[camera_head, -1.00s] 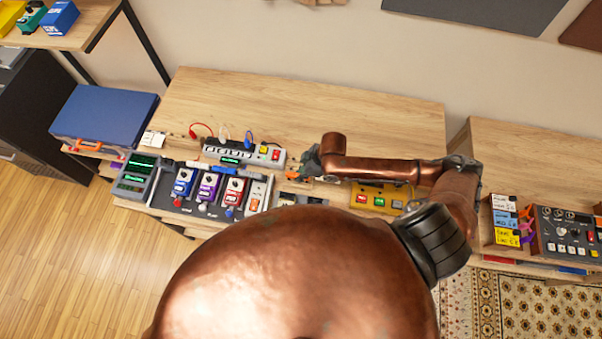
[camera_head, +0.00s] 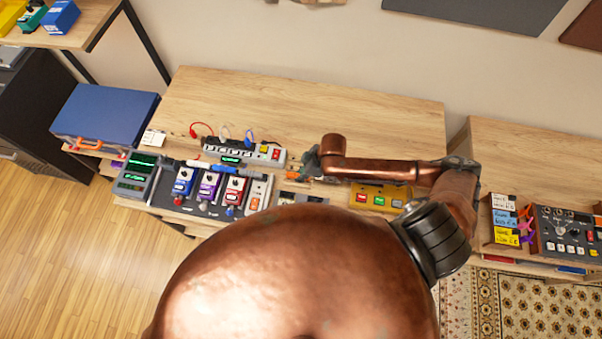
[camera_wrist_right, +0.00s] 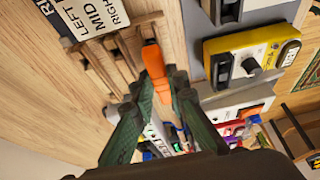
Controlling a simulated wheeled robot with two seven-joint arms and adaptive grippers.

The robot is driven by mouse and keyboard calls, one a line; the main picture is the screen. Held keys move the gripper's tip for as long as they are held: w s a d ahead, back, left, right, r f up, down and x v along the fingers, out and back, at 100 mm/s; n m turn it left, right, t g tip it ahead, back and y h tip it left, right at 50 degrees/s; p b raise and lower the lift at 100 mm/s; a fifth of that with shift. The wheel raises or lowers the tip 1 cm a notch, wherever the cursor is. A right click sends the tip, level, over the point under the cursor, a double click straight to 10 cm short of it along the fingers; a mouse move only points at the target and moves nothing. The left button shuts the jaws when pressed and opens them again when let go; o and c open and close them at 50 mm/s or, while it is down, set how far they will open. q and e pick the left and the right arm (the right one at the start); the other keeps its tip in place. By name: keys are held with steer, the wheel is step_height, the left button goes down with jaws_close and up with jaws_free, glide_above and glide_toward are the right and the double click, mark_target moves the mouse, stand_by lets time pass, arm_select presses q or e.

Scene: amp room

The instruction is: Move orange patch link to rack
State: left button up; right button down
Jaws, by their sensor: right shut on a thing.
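My right gripper (camera_wrist_right: 160,88) is shut on the orange patch link (camera_wrist_right: 152,62), whose orange end sticks out past the fingertips. The rest of the link is hidden by the fingers. In the head view, my right gripper (camera_head: 309,170) is small and partly hidden, over the front part of the table. A wooden rack with slots or pegs (camera_wrist_right: 103,64) lies beside the link in the right wrist view, below a label reading LEFT, MID, RIGHT (camera_wrist_right: 95,14). The link's orange end is near the rack; I cannot tell if they touch. My left gripper is not in view.
A yellow pedal (camera_wrist_right: 250,55) is close on the right in the wrist view. A pedalboard with several pedals (camera_head: 209,185) and a power strip with plugged cables (camera_head: 243,151) are left of the gripper. The table's back part (camera_head: 310,105) is clear.

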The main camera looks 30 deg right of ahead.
steer(key=shift+f, duration=0.3)
stand_by(0.8)
steer(key=shift+f+p, duration=0.1)
steer(key=shift+p, duration=0.55)
steer(key=c, duration=1.8)
jaws_free()
steer(key=shift+o, duration=0.2)
steer(key=o, duration=0.4)
steer(key=shift+c, duration=0.2)
